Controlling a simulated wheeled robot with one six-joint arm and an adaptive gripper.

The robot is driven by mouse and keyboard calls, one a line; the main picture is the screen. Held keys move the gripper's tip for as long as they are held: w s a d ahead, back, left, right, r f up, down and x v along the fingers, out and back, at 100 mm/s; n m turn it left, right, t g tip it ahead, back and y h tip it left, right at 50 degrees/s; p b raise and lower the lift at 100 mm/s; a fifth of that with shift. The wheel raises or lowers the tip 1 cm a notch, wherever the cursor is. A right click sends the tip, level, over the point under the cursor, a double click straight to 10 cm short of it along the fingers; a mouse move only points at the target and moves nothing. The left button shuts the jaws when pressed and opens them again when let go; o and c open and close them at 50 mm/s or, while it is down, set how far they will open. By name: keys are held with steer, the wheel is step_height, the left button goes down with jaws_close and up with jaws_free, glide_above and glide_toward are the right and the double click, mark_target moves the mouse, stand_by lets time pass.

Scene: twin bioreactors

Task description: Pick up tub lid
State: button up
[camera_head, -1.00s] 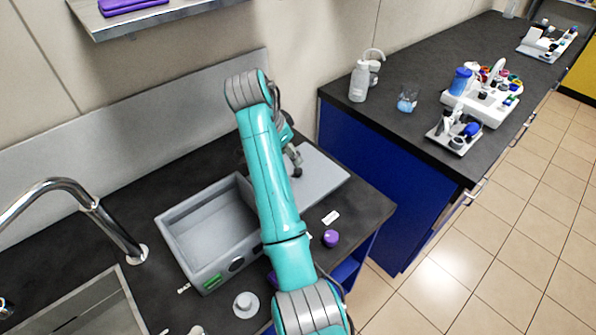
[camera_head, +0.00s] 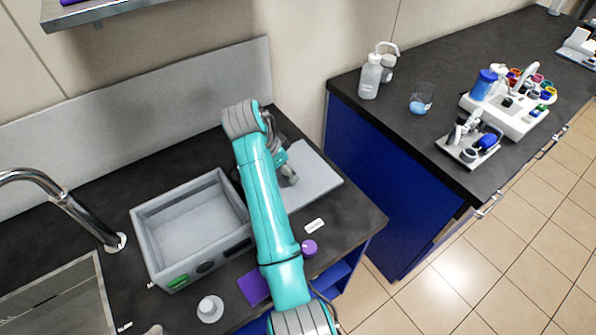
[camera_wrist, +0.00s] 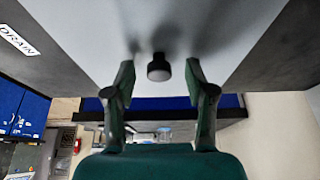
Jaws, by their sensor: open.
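The tub lid (camera_head: 316,180) is a flat light-grey panel lying on the dark counter, right of the open grey tub (camera_head: 142,232). In the wrist view the lid (camera_wrist: 85,40) fills the upper middle, with a short dark round knob (camera_wrist: 159,68) on it. My gripper (camera_wrist: 159,77) is open, its two green fingers on either side of the knob with a gap at each side. In the head view my gripper (camera_head: 289,175) is over the lid, and my teal arm hides part of both.
A small label reading DRAIN (camera_wrist: 18,40) lies on the counter beside the lid. A faucet (camera_head: 75,208) and sink are left. A blue cabinet (camera_head: 385,160) stands right.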

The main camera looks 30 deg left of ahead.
jaws_close()
steer(key=shift+r, duration=0.15)
